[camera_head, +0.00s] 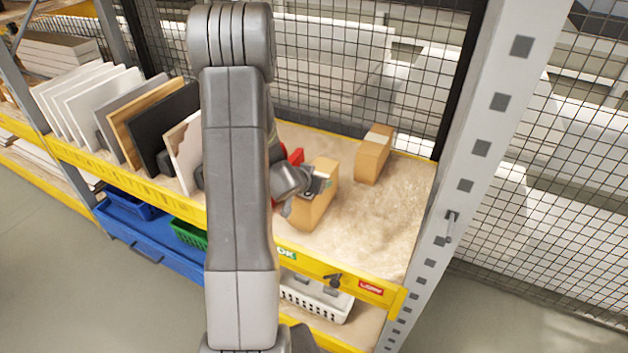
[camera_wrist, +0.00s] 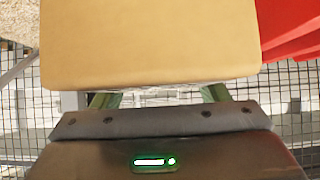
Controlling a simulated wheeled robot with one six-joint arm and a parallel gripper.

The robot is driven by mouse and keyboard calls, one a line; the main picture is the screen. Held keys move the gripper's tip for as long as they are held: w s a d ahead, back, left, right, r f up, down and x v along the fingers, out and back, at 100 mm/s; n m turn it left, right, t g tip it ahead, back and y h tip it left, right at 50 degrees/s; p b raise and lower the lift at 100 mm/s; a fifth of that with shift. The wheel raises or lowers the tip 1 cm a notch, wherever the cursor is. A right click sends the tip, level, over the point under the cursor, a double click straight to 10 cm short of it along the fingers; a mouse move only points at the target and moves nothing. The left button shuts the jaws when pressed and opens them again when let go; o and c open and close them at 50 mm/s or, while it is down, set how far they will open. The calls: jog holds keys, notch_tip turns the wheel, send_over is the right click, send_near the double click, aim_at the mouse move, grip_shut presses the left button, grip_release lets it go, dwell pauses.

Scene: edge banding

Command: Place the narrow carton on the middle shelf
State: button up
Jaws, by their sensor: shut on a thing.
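A narrow brown carton (camera_head: 318,196) is at the middle shelf (camera_head: 400,225), near its front edge, with my gripper (camera_head: 318,184) at its upper left side. In the wrist view the carton (camera_wrist: 150,45) fills the upper middle, between the two green-tinted fingers of my gripper (camera_wrist: 158,96). The gripper is shut on this carton. The carton looks slightly tilted, and I cannot tell whether its base touches the shelf. My arm hides part of the shelf to the left.
Another brown carton (camera_head: 373,153) stands at the back right of the shelf. A red object (camera_head: 296,156) is close behind the held carton, and red also shows at the right in the wrist view (camera_wrist: 290,28). Upright panels (camera_head: 150,115) stand left. The shelf's right front is clear. A grey post (camera_head: 470,150) bounds the right.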

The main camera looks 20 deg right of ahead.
jog(key=o, duration=1.7)
jog(key=shift+f, duration=0.1)
jog(key=shift+c, duration=0.2)
jog(key=shift+a+r, duration=0.1)
jog(key=shift+r, duration=0.15)
jog(key=p+v, duration=0.1)
jog(key=v, duration=1)
jog(key=shift+s+a+r+p, duration=0.2)
jog(key=shift+s+a+p, duration=0.05)
jog(key=shift+p, duration=0.15)
